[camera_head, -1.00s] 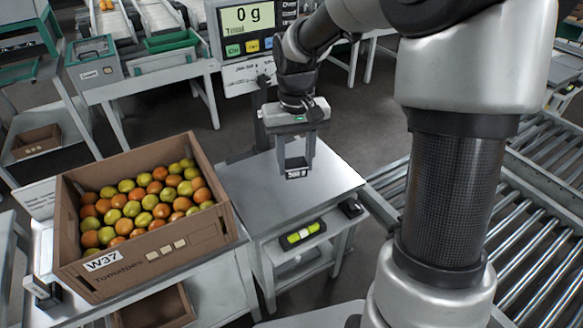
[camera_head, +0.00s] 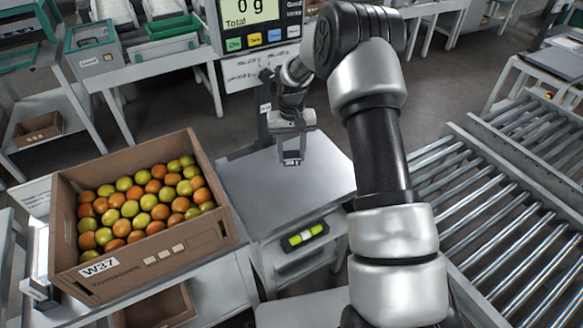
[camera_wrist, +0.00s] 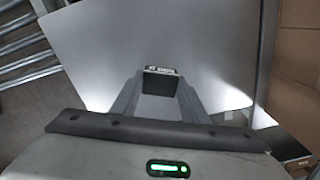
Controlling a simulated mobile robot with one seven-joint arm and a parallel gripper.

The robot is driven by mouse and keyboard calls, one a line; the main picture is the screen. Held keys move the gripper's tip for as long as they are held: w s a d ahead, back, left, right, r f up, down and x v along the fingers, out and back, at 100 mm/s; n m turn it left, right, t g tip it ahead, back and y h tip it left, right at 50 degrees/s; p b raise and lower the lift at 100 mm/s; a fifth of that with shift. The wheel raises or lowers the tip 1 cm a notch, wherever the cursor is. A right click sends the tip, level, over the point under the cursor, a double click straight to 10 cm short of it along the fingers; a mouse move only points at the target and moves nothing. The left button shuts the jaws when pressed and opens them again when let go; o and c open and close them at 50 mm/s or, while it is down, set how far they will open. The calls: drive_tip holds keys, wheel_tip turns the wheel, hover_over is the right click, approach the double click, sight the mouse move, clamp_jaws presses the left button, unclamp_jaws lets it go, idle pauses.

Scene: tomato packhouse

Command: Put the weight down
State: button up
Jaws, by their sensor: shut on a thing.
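The weight (camera_head: 291,163) is a small dark block with a white "500 g" style label, held between my fingertips. My gripper (camera_head: 291,156) points down over the rear part of the scale's bare steel plate (camera_head: 320,190), shut on the weight. I cannot tell for sure whether the weight touches the plate. The scale display (camera_head: 249,12) reads 0 g.
A cardboard crate of orange and yellow-green tomatoes (camera_head: 85,268), labelled W37, stands left of the plate. A green spirit level (camera_head: 305,235) lies on the shelf in front. A roller conveyor (camera_head: 490,210) runs at the right. Most of the plate is clear.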

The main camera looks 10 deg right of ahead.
sight(292, 164)
drive_tip(key=shift+w+f+b, duration=0.1)
drive_tip(key=shift+f+b, duration=0.2)
drive_tip(key=shift+f, duration=2.25)
drive_tip(key=shift+f, duration=0.15)
drive_tip(key=o, duration=1.5)
drive_tip(key=shift+c, duration=0.2)
